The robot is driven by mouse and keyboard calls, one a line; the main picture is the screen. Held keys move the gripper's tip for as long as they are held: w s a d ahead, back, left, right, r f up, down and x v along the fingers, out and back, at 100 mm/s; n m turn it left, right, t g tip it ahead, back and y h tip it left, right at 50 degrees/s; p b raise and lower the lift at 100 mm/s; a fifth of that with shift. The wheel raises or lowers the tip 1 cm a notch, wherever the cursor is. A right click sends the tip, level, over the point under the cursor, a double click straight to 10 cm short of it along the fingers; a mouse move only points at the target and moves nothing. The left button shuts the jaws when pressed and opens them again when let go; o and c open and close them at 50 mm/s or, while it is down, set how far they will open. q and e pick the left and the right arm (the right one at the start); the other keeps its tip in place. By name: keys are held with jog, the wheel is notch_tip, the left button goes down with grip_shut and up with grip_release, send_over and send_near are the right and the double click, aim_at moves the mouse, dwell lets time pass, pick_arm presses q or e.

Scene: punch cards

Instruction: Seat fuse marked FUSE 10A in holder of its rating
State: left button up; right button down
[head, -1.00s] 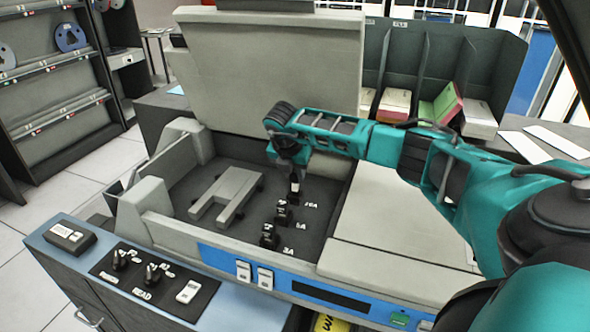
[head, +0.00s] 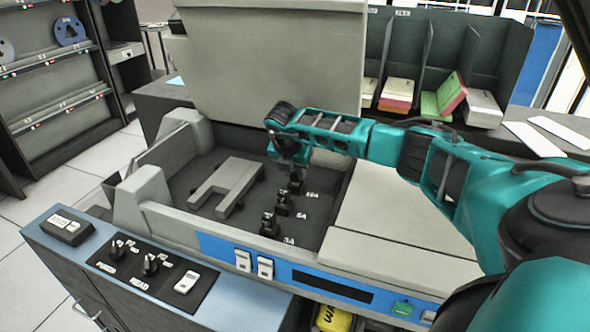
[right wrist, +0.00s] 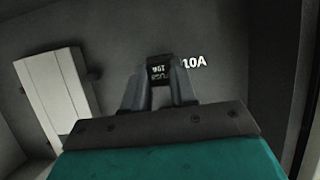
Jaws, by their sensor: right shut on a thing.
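My right gripper (head: 294,172) reaches down into the dark bay of the machine, over the rearmost of three black holders. In the right wrist view my right gripper (right wrist: 160,88) is shut on the fuse (right wrist: 158,73), a small dark block with white print that seems to read 10A upside down. The white 10A label (right wrist: 194,62) is on the bay floor beside it. The 10A holder (head: 296,187) is directly below the fingertips; how deep the fuse sits in it is hidden. The 5A holder (head: 283,205) and 3A holder (head: 269,226) stand in front. My left gripper is not in view.
A grey U-shaped bracket (head: 228,182) stands left of the holders. The bay's front wall (head: 190,228) and the raised grey lid (head: 270,70) bound it. A flat grey cover (head: 390,235) lies to the right. Card bins (head: 440,60) stand behind.

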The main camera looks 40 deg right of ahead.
jog(key=c, duration=0.8)
grip_release()
jog(key=v, duration=1.3)
jog(key=shift+s+f, duration=0.1)
